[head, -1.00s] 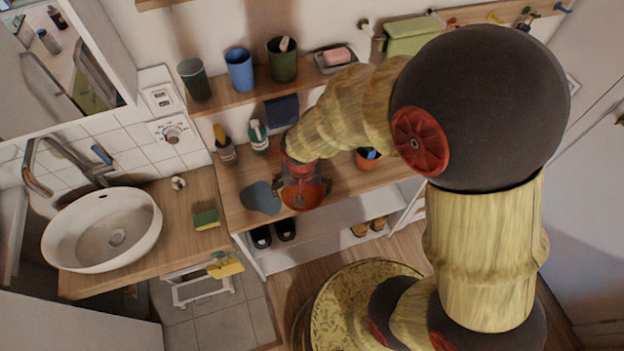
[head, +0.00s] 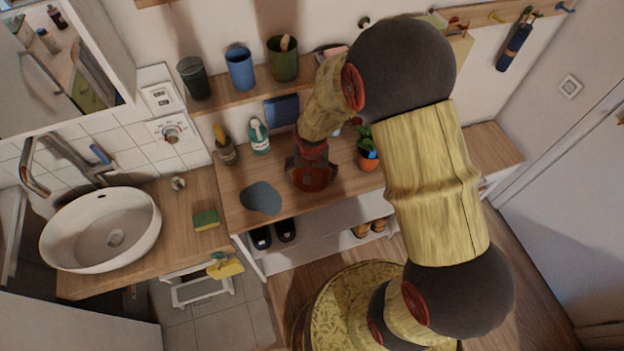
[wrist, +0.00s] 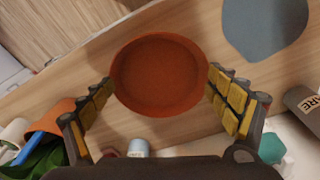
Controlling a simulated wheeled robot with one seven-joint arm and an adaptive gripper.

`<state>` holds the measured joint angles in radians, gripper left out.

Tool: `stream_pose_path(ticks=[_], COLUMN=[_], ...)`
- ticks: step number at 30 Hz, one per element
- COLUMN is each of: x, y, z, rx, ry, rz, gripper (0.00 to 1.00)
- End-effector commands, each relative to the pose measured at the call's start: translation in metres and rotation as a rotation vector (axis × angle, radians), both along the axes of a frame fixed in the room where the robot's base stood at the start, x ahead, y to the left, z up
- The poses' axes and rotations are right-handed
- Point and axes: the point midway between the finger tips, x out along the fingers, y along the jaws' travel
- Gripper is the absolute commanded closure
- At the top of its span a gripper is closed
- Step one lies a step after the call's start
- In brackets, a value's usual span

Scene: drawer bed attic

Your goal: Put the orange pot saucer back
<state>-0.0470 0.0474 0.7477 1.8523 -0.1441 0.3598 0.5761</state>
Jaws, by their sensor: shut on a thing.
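The orange saucer (wrist: 160,75), a round shallow dish, is held between the two yellow-padded fingers of my gripper (wrist: 162,80) in the wrist view, with a finger at each side. In the head view the saucer (head: 314,181) shows below my gripper (head: 311,168) over the wooden bench top (head: 235,178). I cannot tell whether it touches the wood. An orange pot (head: 369,161) with a green plant and a blue item stands just right of my gripper. It also shows at the lower left of the wrist view (wrist: 52,120).
A flat grey-blue mat (head: 261,198) lies left of the saucer. A teal bottle (head: 259,137) and a brush holder (head: 227,152) stand behind it. A shelf above holds several cups, including a blue cup (head: 239,68). The bench right of my arm (head: 495,150) is clear.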

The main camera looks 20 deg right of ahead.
Motion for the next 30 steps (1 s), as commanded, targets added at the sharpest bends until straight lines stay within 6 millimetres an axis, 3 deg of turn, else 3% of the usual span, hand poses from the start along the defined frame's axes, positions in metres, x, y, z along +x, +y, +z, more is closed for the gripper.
stream_pose_path(ticks=[8, 15, 28, 29, 30], x=[0.012, 0.013, 0.013, 0.013, 0.013], y=[-0.007, -0.007, -0.007, -0.007, -0.007], z=[-0.016, -0.047, -0.052, -0.051, -0.051], rx=[0.0, 0.0, -0.001, -0.001, -0.001], ry=[0.0, 0.0, -0.001, -0.001, -0.001], rz=[0.0, 0.001, 0.001, 0.001, 0.001], gripper=[0.51, 0.51, 0.51, 0.1, 0.08])
